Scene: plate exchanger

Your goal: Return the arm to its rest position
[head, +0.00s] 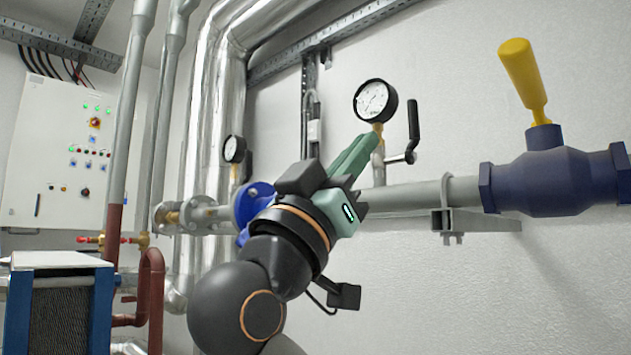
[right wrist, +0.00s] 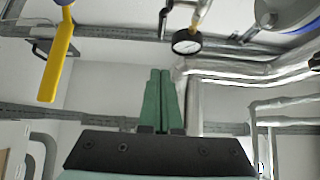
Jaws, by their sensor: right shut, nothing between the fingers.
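My right gripper (head: 362,150) shows in the middle of the head view, with my dark wrist below it. Its green fingers point up and to the right, just below a round pressure gauge (head: 375,100). In the right wrist view the two green fingers (right wrist: 160,100) lie side by side, shut with nothing between them. In that view they point toward the same gauge (right wrist: 187,42), and whether they touch anything cannot be told. My left gripper is not in view.
A blue valve (head: 553,180) with a yellow handle (head: 524,75) sits on the grey pipe (head: 410,196) at right. A black crank handle (head: 413,122) stands beside the gauge. At left are a control cabinet (head: 55,150), vertical pipes and a blue-framed plate exchanger (head: 104,310). Bare wall lies lower right.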

